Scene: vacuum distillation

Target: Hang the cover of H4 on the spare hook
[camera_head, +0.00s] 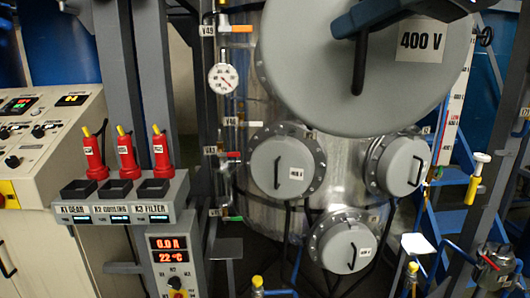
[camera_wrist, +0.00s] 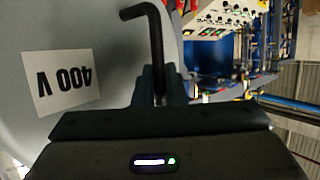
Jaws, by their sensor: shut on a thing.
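A large round grey cover (camera_head: 310,75) with a white "400 V" label fills the upper right of the head view, close to the camera. It also fills the left of the wrist view (camera_wrist: 90,20), where its label appears upside down. A bent black handle (camera_wrist: 155,40) stands out from its face. My gripper (camera_wrist: 158,88) is shut on this handle and holds the cover up in front of the vessel. The cover and my arm hide the upper part of the vessel. I cannot make out an H4 marking or the spare hook.
Several smaller grey covers with black handles sit on the metal vessel, including one at middle left (camera_head: 280,167) and one lower down (camera_head: 345,247). A pressure gauge (camera_head: 223,78), a red-switch panel (camera_head: 123,190) and blue stairs (camera_head: 455,225) stand around it.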

